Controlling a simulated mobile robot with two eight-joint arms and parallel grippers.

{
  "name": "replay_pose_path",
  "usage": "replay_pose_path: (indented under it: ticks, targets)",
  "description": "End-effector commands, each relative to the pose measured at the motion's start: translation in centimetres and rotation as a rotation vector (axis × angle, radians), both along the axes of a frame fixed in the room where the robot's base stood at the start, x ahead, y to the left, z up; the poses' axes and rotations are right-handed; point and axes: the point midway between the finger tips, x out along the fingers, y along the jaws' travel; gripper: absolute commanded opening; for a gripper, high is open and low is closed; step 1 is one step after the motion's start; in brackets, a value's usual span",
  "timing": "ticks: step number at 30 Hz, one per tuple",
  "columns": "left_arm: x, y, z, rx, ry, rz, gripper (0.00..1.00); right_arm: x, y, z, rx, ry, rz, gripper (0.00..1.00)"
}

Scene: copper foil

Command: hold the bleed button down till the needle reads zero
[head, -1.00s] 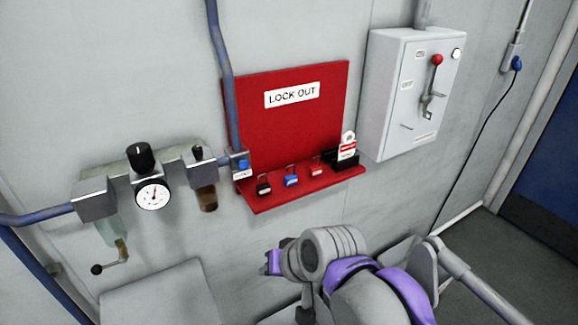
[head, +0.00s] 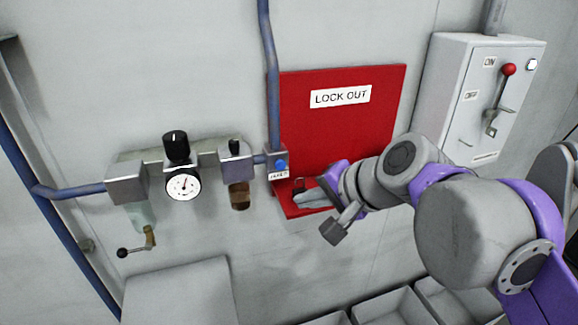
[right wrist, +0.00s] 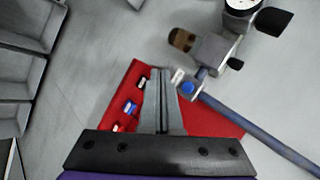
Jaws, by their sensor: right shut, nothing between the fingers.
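The blue bleed button (head: 281,166) sits on a small grey block at the foot of the vertical pipe, with a white label below it. It also shows in the right wrist view (right wrist: 187,88). The round white gauge (head: 183,186) hangs to its left; its needle is too small to read exactly. My right gripper (head: 302,199) is shut and empty, in front of the red board's ledge, just below and right of the button. In the right wrist view its fingertips (right wrist: 162,71) lie together, left of the button and apart from it in the picture. My left gripper is not in view.
The red LOCK OUT board (head: 340,125) is behind my right arm; its padlocks are mostly hidden in the head view. The grey switch box (head: 455,95) with a red-knobbed lever stands right. Open grey bins (head: 390,308) lie below.

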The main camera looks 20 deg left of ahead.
Motion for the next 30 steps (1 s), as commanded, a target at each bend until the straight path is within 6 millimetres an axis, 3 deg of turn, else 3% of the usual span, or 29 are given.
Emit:
replay_pose_path:
  ticks: [8, 24, 30]
  targets:
    - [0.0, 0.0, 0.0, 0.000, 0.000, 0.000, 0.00, 0.5, 0.3, 0.0, -0.001, 0.000, 0.000, 0.00]
    - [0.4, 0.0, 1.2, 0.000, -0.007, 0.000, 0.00, 6.2, 4.1, 0.2, -0.002, -0.002, 0.001, 0.00]
    - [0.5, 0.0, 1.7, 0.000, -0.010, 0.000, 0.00, 7.2, 4.8, 0.1, -0.002, -0.002, 0.000, 0.00]
